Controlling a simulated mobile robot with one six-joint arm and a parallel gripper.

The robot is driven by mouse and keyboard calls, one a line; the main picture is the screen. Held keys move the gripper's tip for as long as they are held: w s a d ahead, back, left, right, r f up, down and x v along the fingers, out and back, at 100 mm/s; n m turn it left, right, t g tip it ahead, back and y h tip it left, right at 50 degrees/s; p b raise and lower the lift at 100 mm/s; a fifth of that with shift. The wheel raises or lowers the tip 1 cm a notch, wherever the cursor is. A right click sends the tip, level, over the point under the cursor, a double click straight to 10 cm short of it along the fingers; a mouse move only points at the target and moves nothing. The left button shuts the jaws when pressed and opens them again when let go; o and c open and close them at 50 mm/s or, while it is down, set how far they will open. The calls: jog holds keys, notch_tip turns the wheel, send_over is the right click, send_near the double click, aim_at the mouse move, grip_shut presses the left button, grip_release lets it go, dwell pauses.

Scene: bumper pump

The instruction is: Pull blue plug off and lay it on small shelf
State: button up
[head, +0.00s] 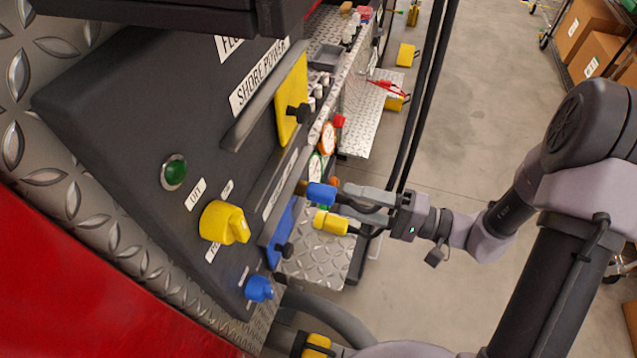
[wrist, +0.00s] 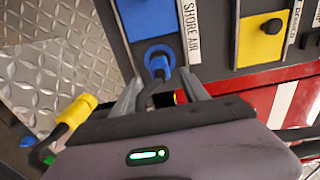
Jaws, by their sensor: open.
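The blue plug (head: 322,194) sits at the panel side in the head view, with a dark cable behind it. In the wrist view the blue plug (wrist: 158,62) is at the panel beside the SHORE AIR label, between and just ahead of my fingertips. My gripper (head: 345,202) is open, its fingers pointing at the plug from behind; it also shows in the wrist view (wrist: 163,82). I cannot tell whether the fingers touch the plug. A diamond-plate ledge (head: 318,262) lies below, and another plate (head: 363,112) farther back; I cannot tell which is the small shelf.
A yellow plug (head: 331,223) with a dark cable is close below my gripper; it also shows in the wrist view (wrist: 76,112). A yellow knob (head: 222,222) and a blue knob (head: 259,289) stick out of the panel. Hanging black cables pass behind my gripper. Open floor lies right.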

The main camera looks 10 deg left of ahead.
aim_at(313, 192)
jog(key=shift+s, duration=0.1)
jog(key=a, duration=0.8)
jog(key=shift+w+f, duration=0.1)
jog(key=shift+w, duration=0.25)
jog(key=shift+a, duration=0.5)
jog(key=shift+b, duration=0.9)
dwell(0.3)
grip_shut()
jog(key=shift+d, duration=0.1)
